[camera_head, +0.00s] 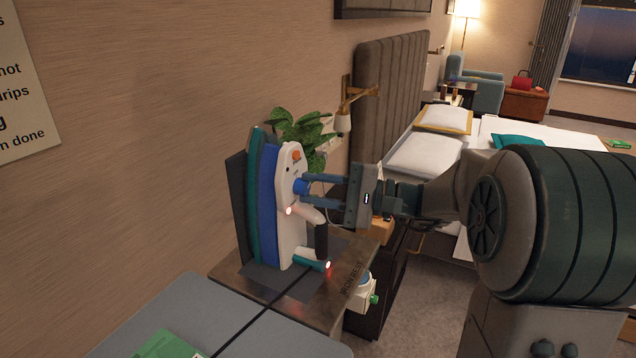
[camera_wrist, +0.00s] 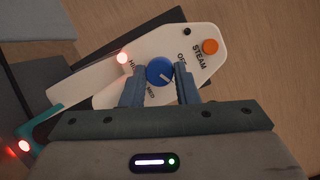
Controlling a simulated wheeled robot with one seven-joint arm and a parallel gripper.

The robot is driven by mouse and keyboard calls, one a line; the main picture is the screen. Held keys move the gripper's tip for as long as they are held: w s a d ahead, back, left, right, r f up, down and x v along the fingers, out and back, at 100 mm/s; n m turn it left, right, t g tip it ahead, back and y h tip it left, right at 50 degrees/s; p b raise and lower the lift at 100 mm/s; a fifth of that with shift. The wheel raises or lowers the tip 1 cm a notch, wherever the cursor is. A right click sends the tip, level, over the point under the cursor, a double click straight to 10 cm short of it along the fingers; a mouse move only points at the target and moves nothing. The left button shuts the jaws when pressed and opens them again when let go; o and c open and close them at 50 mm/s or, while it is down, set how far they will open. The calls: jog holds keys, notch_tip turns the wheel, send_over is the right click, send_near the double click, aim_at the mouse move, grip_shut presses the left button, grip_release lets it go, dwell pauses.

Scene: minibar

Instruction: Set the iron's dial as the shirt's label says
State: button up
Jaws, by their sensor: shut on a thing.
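The iron (camera_head: 290,215) stands upright on its heel on the iron rest (camera_head: 250,283), a white, blue and teal body with a lit red lamp. Its blue dial (camera_wrist: 159,71) shows in the wrist view, with printed OFF, HIGH and MED around it. A pale pointer mark on the dial faces lower right, toward an area my finger covers. My gripper (camera_head: 304,186) is shut on the dial, one finger on each side; it also shows in the wrist view (camera_wrist: 159,88). I cannot make out the shirt or its label.
An orange STEAM button (camera_wrist: 210,46) sits beside the dial. A grey board (camera_head: 230,325) with a green item (camera_head: 168,345) lies at front left. A plant (camera_head: 300,130) and a wall lamp (camera_head: 343,122) stand behind the iron. A bed (camera_head: 425,155) is beyond; a notice (camera_head: 25,95) hangs left.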

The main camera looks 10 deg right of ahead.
jog(key=shift+f+m, duration=0.1)
jog(key=shift+m, duration=0.5)
jog(key=o, duration=1)
jog(key=shift+c, duration=0.2)
jog(key=shift+p, duration=0.3)
jog(key=v, duration=1.3)
jog(key=shift+s+d+f, duration=0.2)
jog(key=shift+d+f, duration=0.15)
